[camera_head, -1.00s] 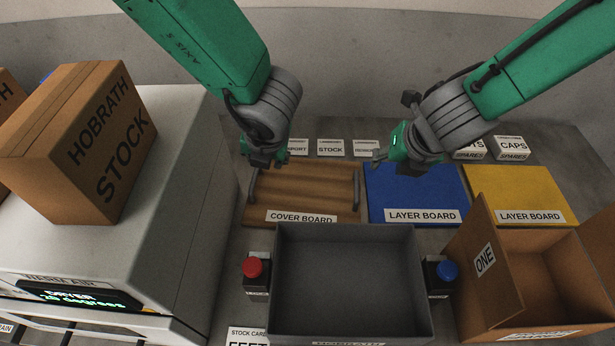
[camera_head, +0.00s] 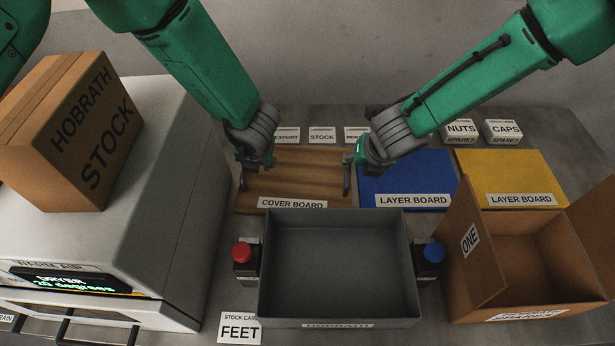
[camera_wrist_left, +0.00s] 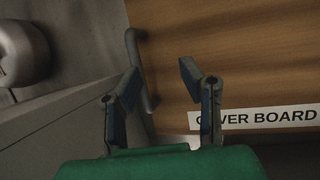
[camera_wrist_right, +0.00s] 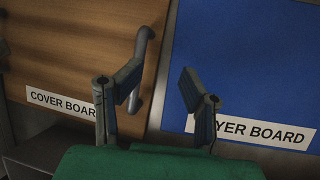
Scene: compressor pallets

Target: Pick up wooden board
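The wooden board (camera_head: 297,176), labelled COVER BOARD, lies flat on the table behind the grey bin, with a dark handle at each side. The wooden board also shows in the left wrist view (camera_wrist_left: 240,50) and right wrist view (camera_wrist_right: 80,45).
A blue layer board (camera_head: 410,179) and a yellow one (camera_head: 505,177) lie to the right. The grey bin (camera_head: 338,306) stands in front, between red (camera_head: 242,252) and blue (camera_head: 433,251) buttons. An open carton (camera_head: 560,295) is front right; a white machine (camera_head: 165,180) stands left.

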